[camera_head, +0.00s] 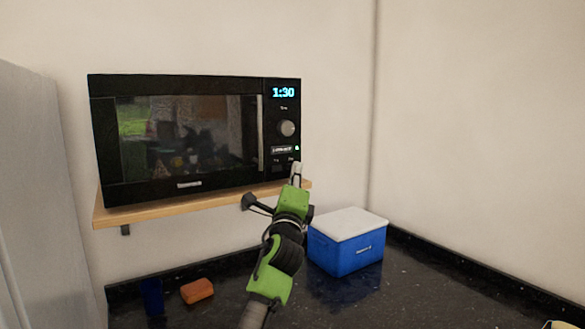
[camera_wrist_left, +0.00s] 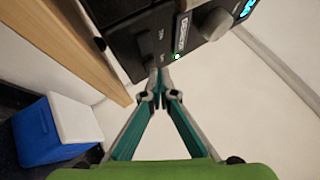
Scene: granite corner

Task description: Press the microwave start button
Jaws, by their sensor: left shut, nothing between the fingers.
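The black microwave (camera_head: 180,140) has its door closed, and its display (camera_head: 283,92) reads 1:30. Its control panel has a round knob (camera_head: 288,128), a small lit green light (camera_head: 297,148) and two dark buttons at the bottom. My left gripper (camera_head: 297,168) is shut and empty, with its tips at the lower right of the panel, partly covering the right button. In the left wrist view the closed fingertips (camera_wrist_left: 159,76) are right at the lower panel beside the green light (camera_wrist_left: 177,57). I cannot tell whether they touch the button. My right gripper is not in view.
The microwave stands on a wooden shelf (camera_head: 150,208). Below, on the dark granite counter (camera_head: 420,290), are a blue box with a white lid (camera_head: 348,245), an orange block (camera_head: 197,291) and a dark blue item (camera_head: 152,296). A grey panel (camera_head: 30,200) stands at the left.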

